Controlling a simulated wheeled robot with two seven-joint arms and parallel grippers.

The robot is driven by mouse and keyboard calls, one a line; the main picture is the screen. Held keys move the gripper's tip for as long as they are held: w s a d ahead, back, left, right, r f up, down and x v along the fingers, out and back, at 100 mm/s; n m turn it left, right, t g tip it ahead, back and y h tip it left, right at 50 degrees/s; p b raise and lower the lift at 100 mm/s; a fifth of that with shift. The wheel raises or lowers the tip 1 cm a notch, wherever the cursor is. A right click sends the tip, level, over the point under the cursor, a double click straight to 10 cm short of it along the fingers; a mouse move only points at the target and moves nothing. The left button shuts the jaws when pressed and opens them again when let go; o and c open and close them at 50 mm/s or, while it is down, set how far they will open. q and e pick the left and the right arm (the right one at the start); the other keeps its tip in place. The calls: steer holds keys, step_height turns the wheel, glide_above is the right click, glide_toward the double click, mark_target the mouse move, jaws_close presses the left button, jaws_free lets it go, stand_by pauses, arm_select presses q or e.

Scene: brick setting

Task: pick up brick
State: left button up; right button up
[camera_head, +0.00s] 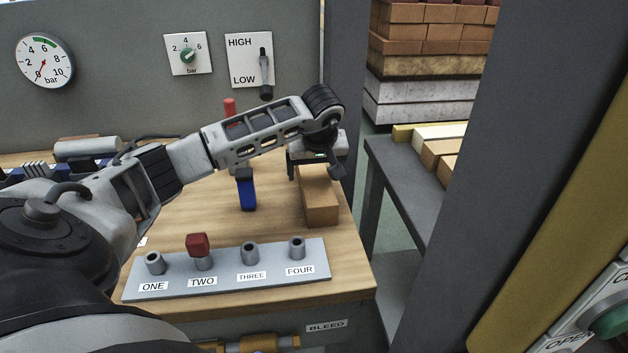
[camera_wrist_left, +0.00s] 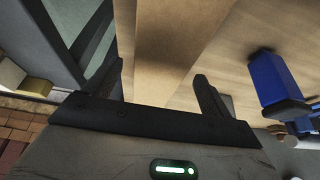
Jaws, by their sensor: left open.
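A tan brick (camera_head: 321,208) lies on the wooden table top near its right edge. My left gripper (camera_head: 314,171) is over the far end of the brick, with its fingers apart. In the left wrist view, the brick (camera_wrist_left: 168,40) runs between the two open fingers of my left gripper (camera_wrist_left: 158,76). I cannot tell whether either finger touches it. The gripper and wrist hide the far end of the brick in the head view. My right gripper is not in view.
A blue-handled thing (camera_head: 247,193) stands just left of the brick, with a red one (camera_head: 230,107) behind. A labelled grey panel (camera_head: 225,283) with several sockets and a red knob (camera_head: 198,245) lies in front. A dark side table (camera_head: 405,185) holding more bricks stands right, across a gap.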

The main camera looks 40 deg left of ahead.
arm_select(q)
steer(key=shift+x, duration=1.1)
steer(key=c, duration=1.5)
steer(key=shift+a+r, duration=0.1)
